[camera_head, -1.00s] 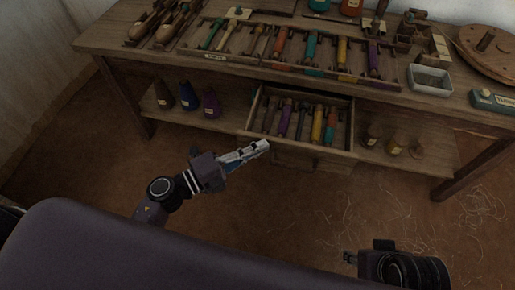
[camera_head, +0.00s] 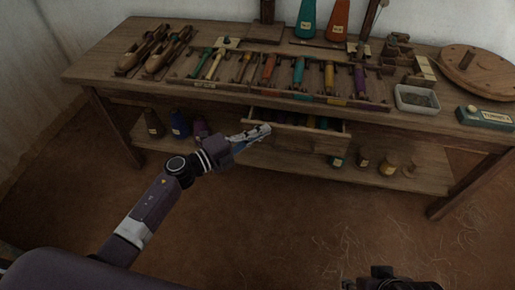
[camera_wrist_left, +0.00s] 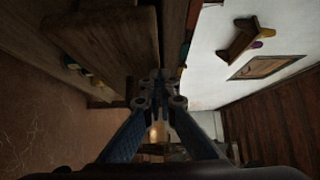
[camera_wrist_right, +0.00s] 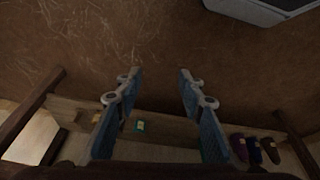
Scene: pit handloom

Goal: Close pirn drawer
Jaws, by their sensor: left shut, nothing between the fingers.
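The pirn drawer (camera_head: 298,138) hangs under the loom-side bench top and is partly open. A narrow strip of its inside shows dark and coloured pirns (camera_head: 311,121); the rest is hidden under the bench top. My left gripper (camera_head: 266,130) is shut and empty, its tips at the left part of the drawer front. I cannot tell whether they touch it. The shut fingers also show in the left wrist view (camera_wrist_left: 158,98). My right gripper is open and empty in the right wrist view (camera_wrist_right: 160,80), above the floor; only its top shows in the head view.
The bench top (camera_head: 120,65) holds a rack of coloured pirns (camera_head: 220,84), wooden shuttles (camera_head: 145,50), a grey tray (camera_head: 417,99) and a round wooden disc (camera_head: 474,72). The lower shelf (camera_head: 425,180) carries cones and small jars. The floor in front is clear.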

